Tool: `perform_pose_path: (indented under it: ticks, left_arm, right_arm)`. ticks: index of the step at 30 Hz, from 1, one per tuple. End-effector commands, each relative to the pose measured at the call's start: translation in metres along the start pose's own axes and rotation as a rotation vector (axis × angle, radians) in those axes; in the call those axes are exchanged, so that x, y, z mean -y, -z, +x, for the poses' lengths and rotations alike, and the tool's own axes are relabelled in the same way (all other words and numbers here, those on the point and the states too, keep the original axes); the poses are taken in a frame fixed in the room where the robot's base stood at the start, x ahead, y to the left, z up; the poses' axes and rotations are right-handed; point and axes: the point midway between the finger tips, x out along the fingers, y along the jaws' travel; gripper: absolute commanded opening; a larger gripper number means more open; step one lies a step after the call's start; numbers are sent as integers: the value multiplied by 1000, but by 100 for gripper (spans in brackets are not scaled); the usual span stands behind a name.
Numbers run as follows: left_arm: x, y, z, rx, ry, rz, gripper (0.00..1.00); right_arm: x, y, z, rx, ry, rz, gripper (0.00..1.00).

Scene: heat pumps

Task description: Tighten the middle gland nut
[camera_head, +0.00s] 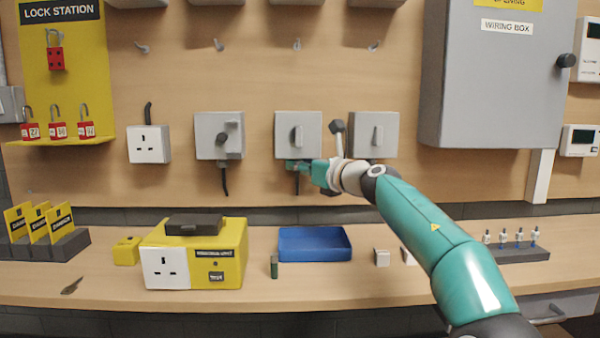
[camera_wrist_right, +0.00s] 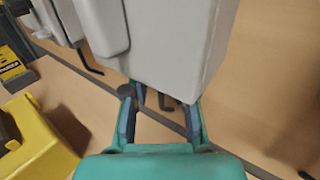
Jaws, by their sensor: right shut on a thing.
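The middle grey switch box (camera_head: 298,128) hangs on the wooden wall between two like boxes. My right gripper (camera_head: 297,166) is right under it, at the place where its cable (camera_head: 297,186) comes out. In the right wrist view the box (camera_wrist_right: 180,45) fills the top, and the two fingers (camera_wrist_right: 163,105) stand on both sides of the dark gland under it. The gripper is shut on the middle gland nut; the nut itself is mostly hidden by the fingers. My left gripper is not in view.
The left switch box (camera_head: 210,140) and right switch box (camera_head: 382,128) hang close on each side. Below, the bench holds a blue tray (camera_head: 315,257), a yellow unit (camera_head: 231,262) and small white blocks (camera_head: 382,258). A large grey wiring box (camera_head: 485,90) is at the right.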

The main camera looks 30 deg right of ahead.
Motion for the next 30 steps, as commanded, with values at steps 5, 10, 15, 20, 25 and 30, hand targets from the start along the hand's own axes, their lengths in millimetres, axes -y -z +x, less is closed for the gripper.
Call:
perform_pose_path:
  ticks: [5, 10, 15, 20, 25, 30]
  left_arm:
    - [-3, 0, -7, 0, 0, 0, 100]
    - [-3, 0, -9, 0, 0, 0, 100]
    - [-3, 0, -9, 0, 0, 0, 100]
    - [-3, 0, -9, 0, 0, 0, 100]
    - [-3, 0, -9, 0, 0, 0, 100]
    - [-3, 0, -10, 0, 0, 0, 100]
  right_arm:
    - [2, 5, 1, -13, -63, -1, 0]
    - [2, 5, 1, -8, -99, -2, 0]
    - [1, 5, 0, -5, -108, -3, 0]
    - [1, 5, 0, -5, -108, -4, 0]
    - [1, 5, 0, -5, -108, -3, 38]
    - [1, 3, 0, -1, -106, -3, 38]
